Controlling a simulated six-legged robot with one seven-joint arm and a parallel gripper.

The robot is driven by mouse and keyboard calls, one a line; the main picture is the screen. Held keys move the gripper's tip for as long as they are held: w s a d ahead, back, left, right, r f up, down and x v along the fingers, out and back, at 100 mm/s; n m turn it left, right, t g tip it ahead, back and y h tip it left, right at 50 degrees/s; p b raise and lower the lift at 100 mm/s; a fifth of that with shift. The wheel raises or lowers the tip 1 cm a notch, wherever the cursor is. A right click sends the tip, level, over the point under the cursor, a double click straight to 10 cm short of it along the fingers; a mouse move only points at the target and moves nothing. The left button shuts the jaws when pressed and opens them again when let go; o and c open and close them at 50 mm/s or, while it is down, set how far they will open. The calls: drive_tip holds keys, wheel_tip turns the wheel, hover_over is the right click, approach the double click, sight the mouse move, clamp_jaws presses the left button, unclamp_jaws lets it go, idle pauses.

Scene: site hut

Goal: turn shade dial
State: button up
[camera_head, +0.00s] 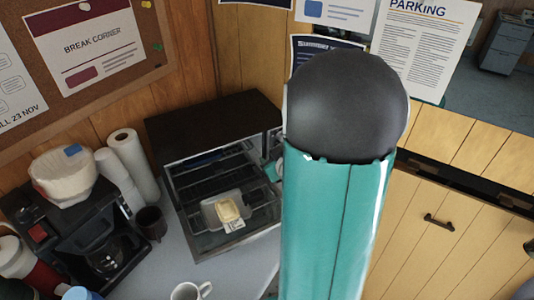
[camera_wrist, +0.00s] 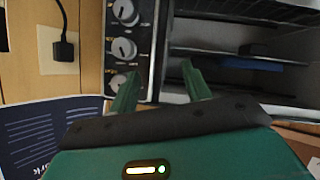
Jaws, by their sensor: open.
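A toaster oven (camera_head: 215,125) with a dark top and an open front stands on the counter; my arm hides its right part in the head view. In the wrist view its control panel (camera_wrist: 145,50) carries three round dials with light pointers: a top dial (camera_wrist: 124,11), a middle dial (camera_wrist: 124,49) and a lower dial (camera_wrist: 117,83). I cannot read which one is the shade dial. My gripper (camera_wrist: 160,70) is open and empty in front of the oven. Its left finger overlaps the lower dial's edge in the picture; contact cannot be told. Its right finger is before the oven opening.
The oven door (camera_head: 235,240) is lowered, with a pale yellow item (camera_head: 228,210) above it. A coffee maker (camera_head: 75,230), a dark cup (camera_head: 151,223), paper rolls (camera_head: 133,165) and a white mug (camera_head: 188,291) stand left and in front. A wall plug (camera_wrist: 64,48) is beside the panel.

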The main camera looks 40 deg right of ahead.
drive_tip(key=s+d+f+m+t, duration=0.1)
drive_tip(key=s+d+f+t, duration=0.15)
drive_tip(key=s+f, duration=0.3)
drive_tip(key=s+d+f+m+t, duration=0.1)
drive_tip(key=s+f+t, duration=0.25)
drive_tip(key=s, duration=0.35)
drive_tip(key=x, duration=1.4)
drive_tip(key=shift+w+f+y, duration=0.2)
drive_tip(key=shift+f+y, duration=0.1)
drive_tip(key=shift+f, duration=0.15)
drive_tip(key=shift+a, duration=0.15)
